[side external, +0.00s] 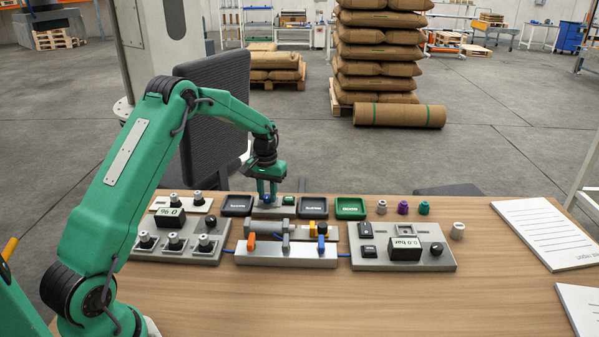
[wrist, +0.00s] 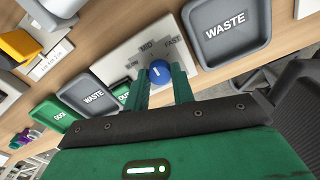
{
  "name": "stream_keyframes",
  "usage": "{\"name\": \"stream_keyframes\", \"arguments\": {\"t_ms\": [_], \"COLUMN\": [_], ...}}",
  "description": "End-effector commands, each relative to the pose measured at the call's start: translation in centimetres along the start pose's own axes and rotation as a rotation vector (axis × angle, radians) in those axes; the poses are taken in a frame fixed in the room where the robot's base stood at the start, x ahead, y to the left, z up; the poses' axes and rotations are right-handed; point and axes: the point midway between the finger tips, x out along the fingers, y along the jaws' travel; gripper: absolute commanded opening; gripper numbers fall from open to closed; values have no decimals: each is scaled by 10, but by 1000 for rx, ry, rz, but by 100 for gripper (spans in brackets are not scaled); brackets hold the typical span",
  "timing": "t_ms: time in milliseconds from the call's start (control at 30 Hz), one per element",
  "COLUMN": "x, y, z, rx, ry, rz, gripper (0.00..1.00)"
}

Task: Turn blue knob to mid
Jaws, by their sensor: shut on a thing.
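The blue knob (wrist: 161,72) is round and carries a short white mark. It sits on a pale panel (wrist: 112,66) with MID and FAST printed on it and a third label too blurred to read. The white mark points roughly toward MID; its exact setting is hard to tell. My gripper (wrist: 160,80) has its two green fingers on either side of the knob and is shut on it. In the side external view my gripper (side external: 267,196) reaches down to the panel at the back of the table, and the fingers largely hide the knob.
A grey WASTE tray (wrist: 226,32) lies close beside the panel. Another grey tray (side external: 312,207) and a green tray (side external: 350,208) stand to the right. A valve block (side external: 285,255) and a gauge panel (side external: 440,263) stand in front.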

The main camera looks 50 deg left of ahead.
Motion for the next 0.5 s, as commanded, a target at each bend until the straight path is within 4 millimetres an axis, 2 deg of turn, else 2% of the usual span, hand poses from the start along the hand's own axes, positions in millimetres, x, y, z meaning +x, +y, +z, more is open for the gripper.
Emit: {"name": "stream_keyframes", "arguments": {"t_ms": [500], "x": [-2], "y": [0], "z": [-1], "rx": [-32], "ry": [5], "rz": [1], "gripper": [2]}}
